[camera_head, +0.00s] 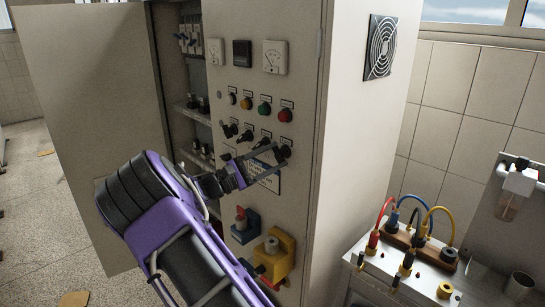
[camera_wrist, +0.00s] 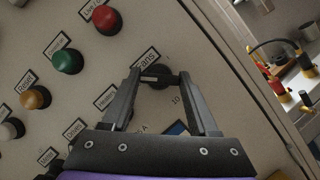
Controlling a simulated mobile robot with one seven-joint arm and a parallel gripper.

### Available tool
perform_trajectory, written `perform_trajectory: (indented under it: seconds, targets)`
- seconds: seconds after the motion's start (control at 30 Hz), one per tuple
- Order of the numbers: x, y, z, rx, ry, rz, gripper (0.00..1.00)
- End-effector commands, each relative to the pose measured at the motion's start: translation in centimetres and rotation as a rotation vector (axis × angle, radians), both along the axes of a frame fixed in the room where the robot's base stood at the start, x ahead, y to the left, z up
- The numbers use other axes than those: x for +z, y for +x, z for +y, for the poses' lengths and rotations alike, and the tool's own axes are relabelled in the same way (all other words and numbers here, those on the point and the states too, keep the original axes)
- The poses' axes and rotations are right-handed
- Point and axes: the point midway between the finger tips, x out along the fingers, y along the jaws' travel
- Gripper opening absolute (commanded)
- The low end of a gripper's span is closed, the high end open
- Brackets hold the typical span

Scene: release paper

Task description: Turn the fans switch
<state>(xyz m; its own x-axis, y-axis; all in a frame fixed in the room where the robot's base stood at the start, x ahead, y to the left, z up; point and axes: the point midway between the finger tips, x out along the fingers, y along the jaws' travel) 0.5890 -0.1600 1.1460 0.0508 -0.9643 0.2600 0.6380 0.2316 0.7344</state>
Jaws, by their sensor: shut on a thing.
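The fans switch (camera_wrist: 157,78) is a black rotary knob below a label reading "Fans" in the wrist view. My gripper (camera_wrist: 160,76) has its two dark fingers either side of this knob and is shut on it. In the head view my gripper (camera_head: 279,156) reaches from the lower left to the rightmost knob of the lower row on the grey cabinet panel (camera_head: 300,90). The fingers partly hide the knob and its markings there.
Red (camera_wrist: 105,18), green (camera_wrist: 67,60) and orange (camera_wrist: 36,97) buttons sit close by on the panel. The cabinet door (camera_head: 95,110) stands open at left. A bench with coloured cables (camera_head: 408,232) stands at right. A yellow-boxed red knob (camera_head: 272,250) is below.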

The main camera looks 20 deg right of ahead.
Motion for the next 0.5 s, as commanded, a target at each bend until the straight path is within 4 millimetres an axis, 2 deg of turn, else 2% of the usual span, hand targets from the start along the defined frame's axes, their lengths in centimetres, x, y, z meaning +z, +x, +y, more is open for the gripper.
perform_trajectory:
  seconds: [0.5]
  targets:
    - [-0.04,0.01,0.05,0.001,-0.019,0.054,0.04]
